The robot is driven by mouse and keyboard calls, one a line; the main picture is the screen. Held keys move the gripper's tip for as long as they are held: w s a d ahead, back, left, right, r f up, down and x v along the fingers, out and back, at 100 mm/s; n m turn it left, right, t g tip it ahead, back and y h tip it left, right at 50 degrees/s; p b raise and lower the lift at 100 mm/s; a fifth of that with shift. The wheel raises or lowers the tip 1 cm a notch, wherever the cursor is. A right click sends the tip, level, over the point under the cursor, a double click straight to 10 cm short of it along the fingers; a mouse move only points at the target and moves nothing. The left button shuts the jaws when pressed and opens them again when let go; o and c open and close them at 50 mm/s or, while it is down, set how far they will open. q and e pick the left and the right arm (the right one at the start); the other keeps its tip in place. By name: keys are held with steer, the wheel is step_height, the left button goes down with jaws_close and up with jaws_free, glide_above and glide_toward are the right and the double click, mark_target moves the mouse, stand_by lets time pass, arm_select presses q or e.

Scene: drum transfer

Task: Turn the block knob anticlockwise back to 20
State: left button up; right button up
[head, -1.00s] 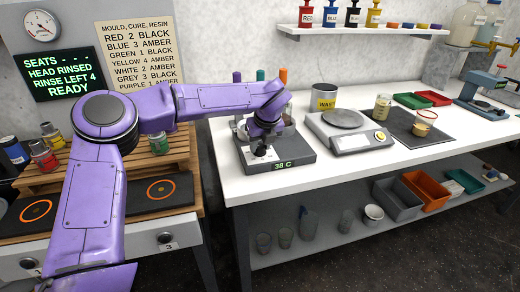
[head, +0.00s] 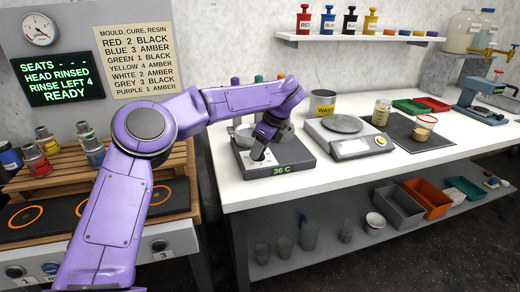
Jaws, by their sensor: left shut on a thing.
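The heating block (head: 295,163) is a dark grey unit at the left end of the white bench. Its green display (head: 281,169) reads 36 C. The knob sits on the block's front left and is mostly hidden by my left gripper (head: 260,155), which points down at it and is shut on it. My purple left arm reaches in over the block and hides part of it. A grey metal vessel (head: 244,134) shows behind the gripper on the block. My right gripper is not in view.
A scale (head: 350,148) stands just right of the block, with a WASTE pot (head: 323,103) behind it. A dark mat (head: 400,129) with a jar lies further right. A wooden rack (head: 172,163) with cans is left of the bench. The bench's front strip is clear.

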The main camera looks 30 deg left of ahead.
arm_select(q)
steer(key=shift+r, duration=0.1)
stand_by(0.4)
steer(key=o, duration=1)
steer(key=shift+o, duration=0.2)
steer(key=v, duration=1)
steer(key=shift+r+p, duration=0.25)
steer(key=shift+p, duration=0.2)
steer(key=shift+w+d+f, duration=0.1)
steer(key=shift+d, duration=0.05)
